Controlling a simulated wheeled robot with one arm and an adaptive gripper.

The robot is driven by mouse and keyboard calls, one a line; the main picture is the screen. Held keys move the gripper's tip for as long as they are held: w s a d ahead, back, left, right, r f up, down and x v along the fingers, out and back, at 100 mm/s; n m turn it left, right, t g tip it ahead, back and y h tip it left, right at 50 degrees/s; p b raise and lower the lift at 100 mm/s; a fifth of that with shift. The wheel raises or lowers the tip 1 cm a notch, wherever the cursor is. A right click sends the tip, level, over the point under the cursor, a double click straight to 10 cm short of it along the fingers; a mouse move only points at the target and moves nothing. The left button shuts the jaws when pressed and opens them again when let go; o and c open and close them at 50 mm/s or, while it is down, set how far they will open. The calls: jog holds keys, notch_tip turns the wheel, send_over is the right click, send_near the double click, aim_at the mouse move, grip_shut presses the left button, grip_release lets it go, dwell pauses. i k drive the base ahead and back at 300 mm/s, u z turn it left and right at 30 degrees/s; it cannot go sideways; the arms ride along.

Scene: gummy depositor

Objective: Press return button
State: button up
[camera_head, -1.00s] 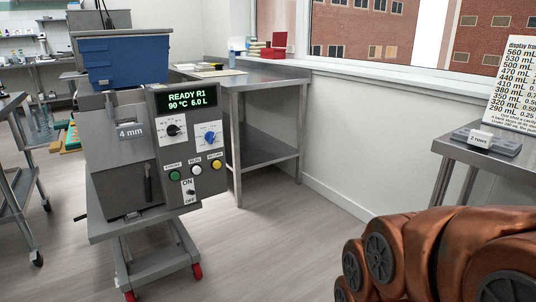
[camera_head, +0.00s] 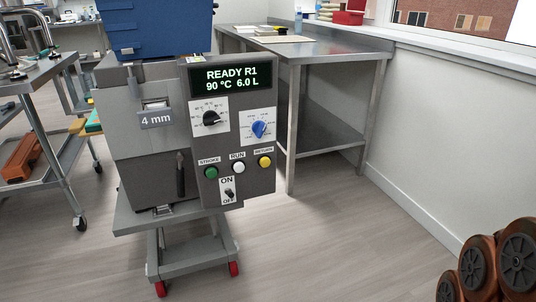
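The depositor (camera_head: 143,155) is a grey machine on a wheeled stand, left of centre. Its display (camera_head: 230,77) reads "READY R1 90 °C 6.0 L". The return button (camera_head: 264,162) is yellow, under a "RETURN" label, at the right end of a row of buttons. The green stroke button (camera_head: 211,173) and the white run button (camera_head: 238,168) are to its left. My copper-coloured arm shows at the lower right, well apart from the panel. My gripper is not in the frame.
A black dial (camera_head: 211,118) and a blue dial (camera_head: 258,129) sit above the buttons; an on/off switch (camera_head: 229,194) is below. A steel table (camera_head: 330,52) stands behind at the right. A cart (camera_head: 52,160) is at the left. Floor right of the machine is clear.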

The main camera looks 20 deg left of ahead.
aim_at(265, 162)
jog(key=u, duration=0.5)
jog(key=i, duration=0.9)
jog(key=u, duration=0.75)
